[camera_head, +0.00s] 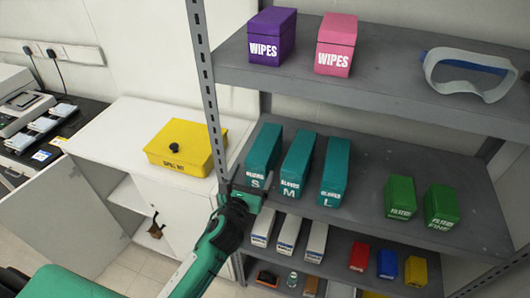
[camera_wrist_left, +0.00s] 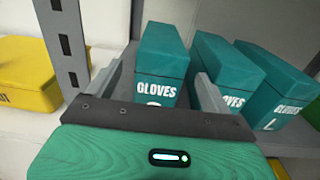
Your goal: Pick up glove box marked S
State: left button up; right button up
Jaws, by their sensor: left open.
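The teal glove box marked S (camera_head: 263,150) stands at the left end of the middle shelf, beside the teal boxes marked M (camera_head: 298,160) and L (camera_head: 334,168). My left gripper (camera_head: 246,187) is open in front of the S box, over its lower front in the head view. In the left wrist view the two fingers of my left gripper (camera_wrist_left: 158,88) reach toward the S box (camera_wrist_left: 163,55), which shows between them. Its letter is mostly hidden there by the gripper body. The right finger lies near the gap between the S and M boxes. I cannot tell whether either finger touches.
A metal shelf post (camera_head: 208,85) stands close left of the S box. Purple (camera_head: 270,36) and pink (camera_head: 336,45) wipes boxes and goggles (camera_head: 468,72) sit on the shelf above. Green filter boxes (camera_head: 400,197) are farther right. A yellow spill kit (camera_head: 185,146) sits on the cabinet.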

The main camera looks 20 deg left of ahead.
aim_at(260, 157)
pick_arm(q)
jog(key=shift+w, duration=1.2)
jog(key=shift+w+p, duration=0.25)
jog(key=shift+p, duration=0.1)
jog(key=w+p, duration=0.1)
jog(key=w, duration=0.3)
jog(key=shift+w+d+r+p, duration=0.1)
jog(key=shift+p, duration=0.2)
jog(key=shift+w, duration=0.25)
pick_arm(e)
jog(key=shift+a+r, duration=0.3)
jog(key=shift+r, duration=0.35)
jog(key=shift+a+r, duration=0.25)
jog(key=shift+r, duration=0.35)
pick_arm(q)
jog(key=shift+s, duration=0.1)
jog(key=shift+c, duration=0.4)
pick_arm(e)
jog(key=shift+d, duration=0.1)
pick_arm(q)
jog(key=c, duration=1.1)
jog(key=shift+c, duration=0.9)
pick_arm(e)
jog(key=shift+w+d, duration=0.1)
jog(key=shift+d, duration=0.25)
